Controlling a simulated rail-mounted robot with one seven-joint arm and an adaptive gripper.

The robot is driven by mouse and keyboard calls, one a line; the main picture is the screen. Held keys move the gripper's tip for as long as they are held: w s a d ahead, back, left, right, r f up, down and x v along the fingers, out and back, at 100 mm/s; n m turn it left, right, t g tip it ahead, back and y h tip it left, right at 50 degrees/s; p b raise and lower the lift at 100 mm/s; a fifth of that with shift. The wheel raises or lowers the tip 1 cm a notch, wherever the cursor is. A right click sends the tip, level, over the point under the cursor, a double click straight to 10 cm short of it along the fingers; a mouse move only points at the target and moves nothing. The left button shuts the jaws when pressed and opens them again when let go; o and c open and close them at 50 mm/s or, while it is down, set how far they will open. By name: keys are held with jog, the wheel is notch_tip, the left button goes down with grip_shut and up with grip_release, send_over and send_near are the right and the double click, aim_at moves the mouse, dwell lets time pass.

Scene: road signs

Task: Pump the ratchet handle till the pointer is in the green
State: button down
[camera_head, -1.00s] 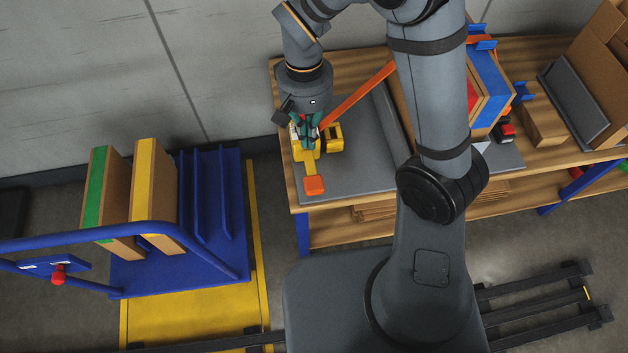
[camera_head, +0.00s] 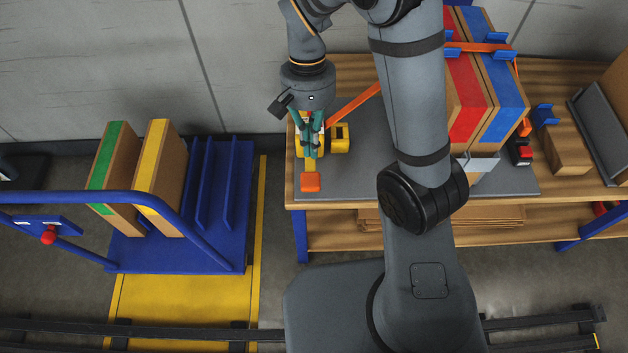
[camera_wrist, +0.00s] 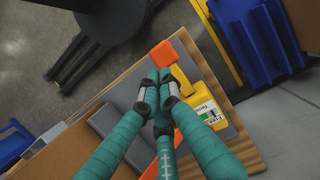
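The yellow ratchet (camera_head: 340,138) sits at the left end of the bench, on a grey mat. Its yellow handle (camera_head: 311,165) ends in an orange knob (camera_head: 310,182) pointing to the bench's front edge. An orange strap (camera_head: 355,105) runs from it toward the boxes. In the wrist view the orange knob (camera_wrist: 163,53) lies beyond my fingertips, and the yellow body with a white label (camera_wrist: 208,112) lies to their right. My gripper (camera_wrist: 158,77) has teal fingers whose tips come together beside the handle; contact with it is unclear. The pointer and any green zone cannot be made out.
A red-banded box (camera_head: 465,95) and a blue-banded box (camera_head: 497,85) stand strapped on the bench (camera_head: 450,212). A blue cart (camera_head: 215,225) with green- and yellow-banded boxes stands left of the bench. Open floor lies between them.

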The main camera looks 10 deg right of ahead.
aim_at(311, 180)
jog(key=b+x, duration=0.7)
jog(key=shift+a+f, duration=0.15)
jog(key=shift+a, duration=0.1)
dwell(0.3)
